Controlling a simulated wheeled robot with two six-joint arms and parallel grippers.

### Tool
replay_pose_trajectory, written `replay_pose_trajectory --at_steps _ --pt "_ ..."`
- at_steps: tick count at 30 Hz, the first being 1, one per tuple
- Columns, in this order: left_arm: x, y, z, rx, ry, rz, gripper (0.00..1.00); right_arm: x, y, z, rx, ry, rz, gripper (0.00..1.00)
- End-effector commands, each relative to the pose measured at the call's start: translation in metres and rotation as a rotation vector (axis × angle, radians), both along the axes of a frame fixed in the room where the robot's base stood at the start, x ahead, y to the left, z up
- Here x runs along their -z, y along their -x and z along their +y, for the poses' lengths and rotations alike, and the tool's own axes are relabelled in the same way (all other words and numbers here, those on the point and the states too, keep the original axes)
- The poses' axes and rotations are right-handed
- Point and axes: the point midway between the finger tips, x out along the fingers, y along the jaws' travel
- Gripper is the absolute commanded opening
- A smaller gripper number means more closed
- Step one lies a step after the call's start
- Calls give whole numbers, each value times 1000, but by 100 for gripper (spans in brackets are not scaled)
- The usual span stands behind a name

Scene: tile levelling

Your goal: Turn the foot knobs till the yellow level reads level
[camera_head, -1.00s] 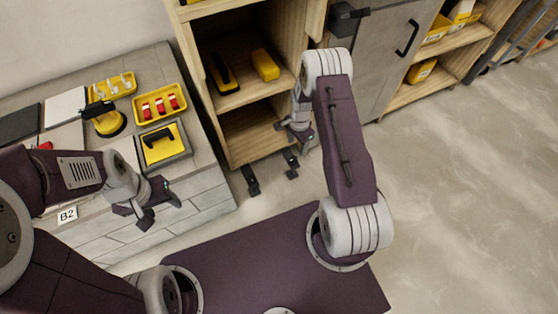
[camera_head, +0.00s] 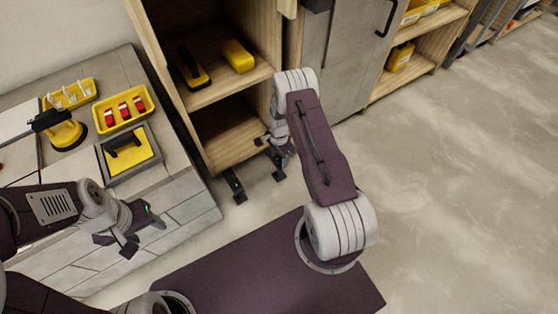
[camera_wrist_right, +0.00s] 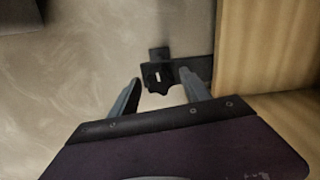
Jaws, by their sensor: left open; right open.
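Two dark feet stick out at the bottom of the wooden cabinet, one on the left (camera_head: 236,187) and one on the right (camera_head: 278,164). My right gripper (camera_head: 270,145) is open and empty just above the right one. In the right wrist view, a black notched knob on a dark bracket (camera_wrist_right: 160,77) shows beyond and between the open fingers (camera_wrist_right: 164,98), close to the wood; I cannot tell if they touch it.
The wooden cabinet (camera_head: 178,118) holds a black and yellow tool (camera_head: 192,66) and a yellow block (camera_head: 238,56) on its shelf. The grey bench (camera_head: 185,205) carries yellow trays (camera_head: 122,109) and a framed yellow tool (camera_head: 130,153). Open floor (camera_head: 450,190) lies to the right.

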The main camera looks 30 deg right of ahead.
Motion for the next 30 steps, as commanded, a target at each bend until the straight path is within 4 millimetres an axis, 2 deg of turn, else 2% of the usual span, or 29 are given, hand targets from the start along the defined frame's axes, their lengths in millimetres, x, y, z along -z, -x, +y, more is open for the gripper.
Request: replay_pose_trajectory --at_steps 4,10,13,15,18,26,27,29,30 --pt "-2 0 0 0 0 0 55 -2 0 0 0 0 0 55" --pt "-2 0 0 0 0 0 55 -2 0 0 0 0 0 0" --pt "-5 0 0 0 0 0 55 -4 0 0 9 0 0 0" --pt "-16 0 0 0 0 0 55 -8 0 0 61 -1 1 0" --pt "-23 0 0 0 0 -1 55 -6 0 0 135 -1 1 0" --pt "-21 0 0 0 0 0 55 -2 0 0 158 -1 0 0" --pt "-21 0 0 0 0 0 55 -2 0 0 158 -1 0 36" --pt "-21 0 0 0 0 0 55 -2 0 0 158 -1 0 53" --pt "-21 0 0 0 0 0 55 -2 0 0 157 -1 0 55"
